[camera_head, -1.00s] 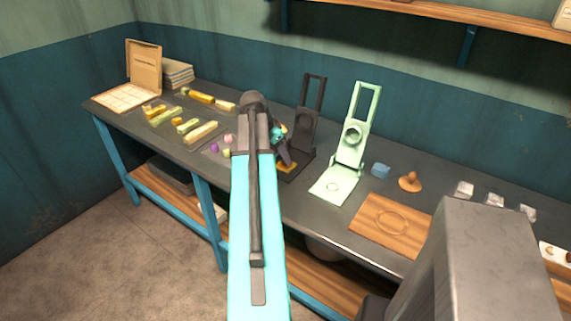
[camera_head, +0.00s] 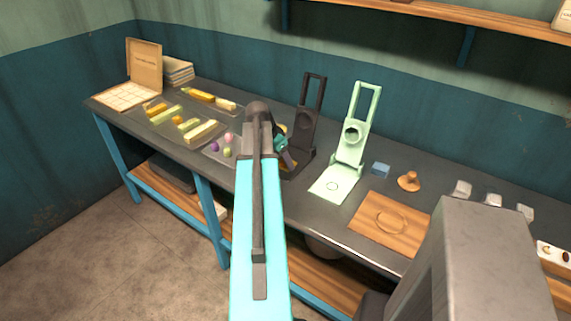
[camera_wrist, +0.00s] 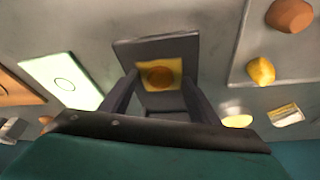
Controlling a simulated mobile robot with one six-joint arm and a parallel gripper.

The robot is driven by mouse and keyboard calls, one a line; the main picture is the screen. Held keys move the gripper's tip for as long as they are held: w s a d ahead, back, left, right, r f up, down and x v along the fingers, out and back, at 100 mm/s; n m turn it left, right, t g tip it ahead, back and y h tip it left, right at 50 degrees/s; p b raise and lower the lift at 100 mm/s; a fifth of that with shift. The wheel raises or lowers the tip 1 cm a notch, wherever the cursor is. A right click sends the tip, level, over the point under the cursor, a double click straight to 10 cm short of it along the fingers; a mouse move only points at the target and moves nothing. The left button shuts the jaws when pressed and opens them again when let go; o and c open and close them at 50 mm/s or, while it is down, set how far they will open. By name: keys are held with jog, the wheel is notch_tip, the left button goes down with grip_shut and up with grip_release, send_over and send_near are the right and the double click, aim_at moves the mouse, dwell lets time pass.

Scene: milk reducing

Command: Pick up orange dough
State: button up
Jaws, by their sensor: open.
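In the wrist view, a flat orange-brown round piece (camera_wrist: 160,76), which looks like the orange dough, lies on a yellow square (camera_wrist: 179,67) on the base of the dark press (camera_wrist: 130,47). My gripper (camera_wrist: 157,84) is open, with one finger on each side of the yellow square in this view. Nothing is seen held, and whether the fingertips touch the press cannot be told. In the head view, my gripper (camera_head: 288,158) is over the base of the dark press (camera_head: 308,120) and hides the dough.
A pale green press (camera_head: 352,150) stands right of the dark one, with a blue block (camera_head: 381,169) and a wooden board (camera_head: 380,222) beyond. Small coloured balls (camera_head: 228,137) lie to the left. An orange-brown ball (camera_wrist: 290,15) and yellow ball (camera_wrist: 261,70) show in the wrist view.

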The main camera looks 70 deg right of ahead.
aim_at(283, 163)
jog(key=c, duration=1.2)
jog(key=shift+r, duration=0.15)
jog(key=shift+c, duration=0.2)
jog(key=shift+r+b, duration=0.75)
jog(key=shift+r, duration=0.9)
jog(key=a+b, duration=0.1)
jog(key=a, duration=0.3)
jog(key=w+a+b, duration=0.1)
jog(key=a, duration=0.4)
jog(key=a+r+b, duration=0.1)
jog(key=a, duration=0.4)
jog(key=shift+w+a, duration=0.25)
jog(key=shift+w, duration=0.1)
jog(key=shift+w+a+r, duration=0.1)
jog(key=shift+a+r, duration=0.1)
jog(key=shift+a, duration=0.5)
